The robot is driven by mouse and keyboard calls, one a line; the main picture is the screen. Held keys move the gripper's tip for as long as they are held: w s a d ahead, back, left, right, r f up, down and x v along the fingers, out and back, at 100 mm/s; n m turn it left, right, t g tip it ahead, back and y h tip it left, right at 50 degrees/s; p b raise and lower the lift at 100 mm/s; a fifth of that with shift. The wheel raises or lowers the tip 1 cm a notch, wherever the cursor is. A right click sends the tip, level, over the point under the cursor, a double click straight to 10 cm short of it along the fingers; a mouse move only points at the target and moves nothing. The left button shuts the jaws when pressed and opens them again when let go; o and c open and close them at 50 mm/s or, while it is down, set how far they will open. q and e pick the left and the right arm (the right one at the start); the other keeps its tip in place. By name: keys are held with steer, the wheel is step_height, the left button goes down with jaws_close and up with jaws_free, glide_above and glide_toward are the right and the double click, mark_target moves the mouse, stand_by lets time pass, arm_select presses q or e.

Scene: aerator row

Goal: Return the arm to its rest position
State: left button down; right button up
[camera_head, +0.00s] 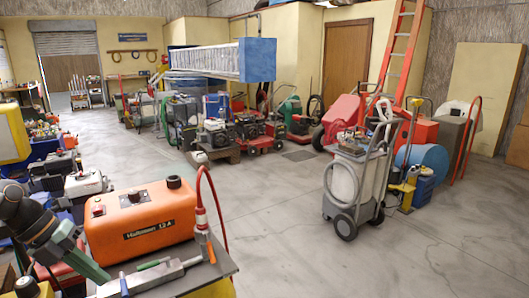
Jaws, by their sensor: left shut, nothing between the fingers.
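My left arm comes in from the left edge, dark grey with a greenish gripper (92,268) at its end. The gripper is shut and empty. It appears in front of an orange machine (142,222) with a dark knob on top. It points down and to the right, near the left end of a grey bench top (212,268). I cannot tell whether it touches anything. My right gripper is not in view.
A red hose (207,185) loops up beside the orange machine. Several machines crowd the left edge. A grey wheeled cart (352,185) stands to the right. The concrete floor between is clear.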

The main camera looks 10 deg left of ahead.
arm_select(q)
steer(key=s+d+f+n+t, duration=0.1)
steer(key=s+f+n+t, duration=0.15)
steer(key=f+n, duration=0.4)
steer(key=s+d+f+n+t, duration=0.1)
steer(key=s+f+n+t, duration=0.1)
steer(key=f+n+t, duration=0.45)
steer(key=s+d+f+n+t, duration=0.1)
steer(key=s+f+n, duration=0.1)
steer(key=f+n, duration=0.5)
steer(key=s+d+f+n+g+y, duration=0.1)
steer(key=s+d+f+n, duration=0.2)
steer(key=d, duration=0.3)
steer(key=s+d+f+n+g+y, duration=0.1)
steer(key=s+d+f+n, duration=0.2)
steer(key=d+f, duration=0.2)
steer(key=s+d+f+n+g+y+p, duration=0.1)
steer(key=s+d+f+n, duration=0.2)
steer(key=d, duration=0.5)
steer(key=shift+s+d+f, duration=0.15)
steer(key=shift+s+f, duration=0.25)
steer(key=shift+f, duration=0.5)
